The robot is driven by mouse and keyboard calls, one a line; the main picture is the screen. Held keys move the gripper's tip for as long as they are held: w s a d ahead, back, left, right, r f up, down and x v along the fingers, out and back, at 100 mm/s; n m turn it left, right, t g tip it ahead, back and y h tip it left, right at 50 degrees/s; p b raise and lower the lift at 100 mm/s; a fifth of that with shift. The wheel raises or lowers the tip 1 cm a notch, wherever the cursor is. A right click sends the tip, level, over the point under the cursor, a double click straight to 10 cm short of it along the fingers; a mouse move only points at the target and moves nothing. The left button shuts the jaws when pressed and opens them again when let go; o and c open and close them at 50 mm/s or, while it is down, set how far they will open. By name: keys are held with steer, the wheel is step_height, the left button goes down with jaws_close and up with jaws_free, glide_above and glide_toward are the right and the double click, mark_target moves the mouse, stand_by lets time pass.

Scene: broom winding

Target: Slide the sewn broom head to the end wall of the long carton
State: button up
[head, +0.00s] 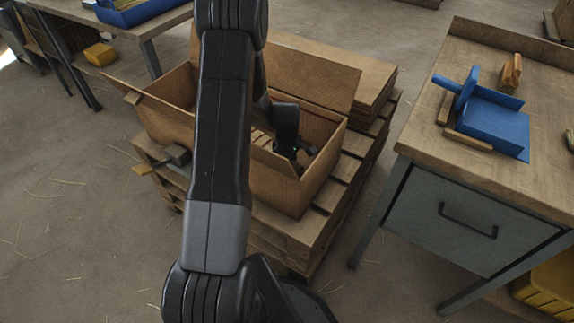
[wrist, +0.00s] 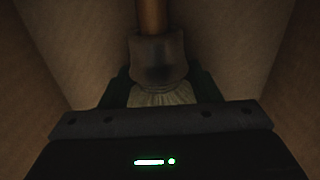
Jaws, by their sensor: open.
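The long carton (head: 276,188) stands open on a pallet in the head view, with its middle hidden behind my arm. My gripper (head: 292,150) is down inside its right part. In the wrist view, the broom head shows as a brown wooden shaft (wrist: 152,15), a dark collar (wrist: 158,60) and pale bristles (wrist: 162,96). My gripper (wrist: 160,86) is open, with a dark finger on each side of the collar and bristles. I cannot tell whether the fingers touch them. Carton walls (wrist: 35,85) rise on both sides. The lower bristles are hidden behind my gripper's body.
The pallet (head: 345,185) carries flat cardboard behind the carton. A workbench (head: 420,130) with a blue clamp-like fixture (head: 495,122) stands at right. Another table (head: 165,20) is at upper left. Straw-strewn floor lies between them.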

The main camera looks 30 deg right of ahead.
steer(key=shift+w+a, duration=0.2)
steer(key=shift+w, duration=0.15)
steer(key=shift+w+a+f+b, duration=0.1)
steer(key=shift+w+a, duration=0.45)
steer(key=shift+w, duration=0.55)
steer(key=shift+w+a+r+b, duration=0.1)
steer(key=shift+w+a, duration=0.5)
steer(key=shift+w, duration=0.45)
steer(key=shift+w+a+f+b, duration=0.1)
steer(key=shift+w+a, duration=0.45)
steer(key=shift+w, duration=0.55)
steer(key=shift+s, duration=0.25)
steer(key=shift+s+d, duration=0.2)
steer(key=shift+s, duration=0.15)
steer(key=shift+d+r, duration=0.1)
steer(key=shift+r, duration=0.25)
steer(key=shift+r+p, duration=2.95)
steer(key=shift+r, duration=1.8)
steer(key=shift+f, duration=0.2)
